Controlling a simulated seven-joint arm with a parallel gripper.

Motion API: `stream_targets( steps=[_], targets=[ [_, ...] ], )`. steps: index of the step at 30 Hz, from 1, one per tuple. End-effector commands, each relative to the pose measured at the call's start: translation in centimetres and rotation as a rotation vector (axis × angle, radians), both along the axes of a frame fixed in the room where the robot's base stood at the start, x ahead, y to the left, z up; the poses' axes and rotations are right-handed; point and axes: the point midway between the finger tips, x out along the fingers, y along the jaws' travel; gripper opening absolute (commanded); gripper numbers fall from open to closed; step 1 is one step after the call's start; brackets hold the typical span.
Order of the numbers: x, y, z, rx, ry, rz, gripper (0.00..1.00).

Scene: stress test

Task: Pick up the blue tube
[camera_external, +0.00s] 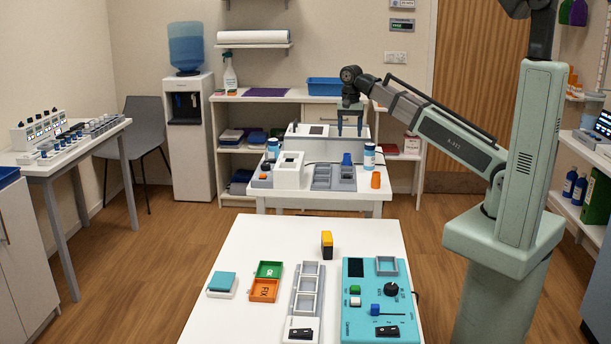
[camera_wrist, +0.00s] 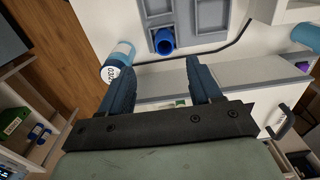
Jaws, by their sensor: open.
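The blue tube (camera_external: 347,159) stands upright at the grey compartment tray (camera_external: 322,184) on the far white table. In the wrist view the blue tube (camera_wrist: 164,41) shows its open round end and sits in a compartment of the grey tray (camera_wrist: 152,7). My gripper (camera_external: 350,134) is open, fingers pointing down, above the back part of that table. In the wrist view my gripper (camera_wrist: 160,64) has its two dark fingers apart with nothing between them. The blue tube lies beyond the fingertips, roughly centred between them, and apart from them.
A blue-and-white bottle (camera_external: 369,156) stands right of the tube, and an orange cap (camera_external: 376,180) stands in front of it. Another such bottle (camera_external: 273,149) and a white device (camera_external: 289,171) stand to the left. A long white-grey box (camera_external: 309,142) lies behind. A dark cable (camera_wrist: 225,43) crosses the table.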

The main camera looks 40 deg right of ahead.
Motion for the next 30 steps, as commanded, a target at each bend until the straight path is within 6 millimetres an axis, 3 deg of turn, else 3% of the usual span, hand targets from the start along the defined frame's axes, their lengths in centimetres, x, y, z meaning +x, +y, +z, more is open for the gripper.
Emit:
stream_targets(
  steps=[9, 20, 30],
  targets=[
    [0.0, 0.0, -4.2, -0.001, 0.001, 0.002, 0.63],
    [0.2, 0.0, -5.5, 0.001, -0.001, 0.002, 0.63],
    [0.7, 0.1, -8.9, 0.000, 0.000, 0.002, 0.63]
  ],
)
